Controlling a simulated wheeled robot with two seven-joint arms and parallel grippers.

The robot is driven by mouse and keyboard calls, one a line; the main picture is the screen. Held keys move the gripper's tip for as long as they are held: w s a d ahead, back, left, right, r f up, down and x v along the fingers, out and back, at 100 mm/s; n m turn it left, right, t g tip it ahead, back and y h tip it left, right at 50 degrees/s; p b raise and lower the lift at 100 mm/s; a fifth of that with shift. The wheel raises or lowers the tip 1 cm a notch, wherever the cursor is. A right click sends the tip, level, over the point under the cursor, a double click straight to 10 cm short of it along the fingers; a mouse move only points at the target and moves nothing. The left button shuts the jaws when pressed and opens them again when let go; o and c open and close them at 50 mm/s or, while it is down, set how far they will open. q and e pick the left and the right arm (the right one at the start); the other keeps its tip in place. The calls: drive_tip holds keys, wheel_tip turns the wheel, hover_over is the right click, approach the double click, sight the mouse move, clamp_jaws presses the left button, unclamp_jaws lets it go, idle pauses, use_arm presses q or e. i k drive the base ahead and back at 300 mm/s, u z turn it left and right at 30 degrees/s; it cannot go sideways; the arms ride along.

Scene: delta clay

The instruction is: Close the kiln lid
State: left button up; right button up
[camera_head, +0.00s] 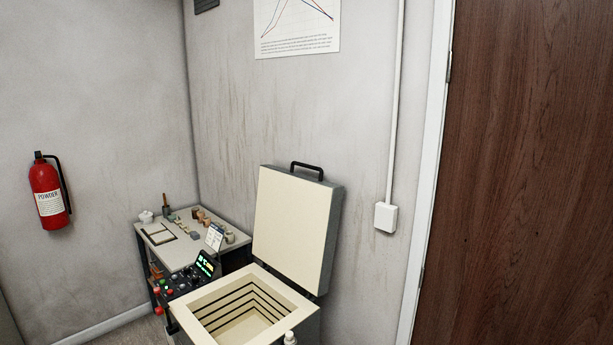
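The kiln (285,287) stands at the bottom centre in the head view. Its chamber is open and shows dark grooves along cream inner walls. The kiln lid (289,222) is raised and stands nearly upright at the back of the kiln. It has a cream inner face and a grey edge. A black handle (307,168) sits on the lid's top edge. A small control panel with a lit display (206,264) is at the kiln's left. Neither of my grippers is in view.
A small table (178,255) with clay pieces and tools stands left of the kiln, in the corner. A red fire extinguisher (48,195) hangs on the left wall. A brown door (525,180) fills the right side. A white wall box (386,217) is right of the lid.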

sight(297, 216)
drive_tip(key=u, duration=3.3)
drive_tip(key=k, duration=2)
drive_tip(key=z, duration=2.1)
drive_tip(key=i, duration=1.35)
drive_tip(key=u, duration=0.05)
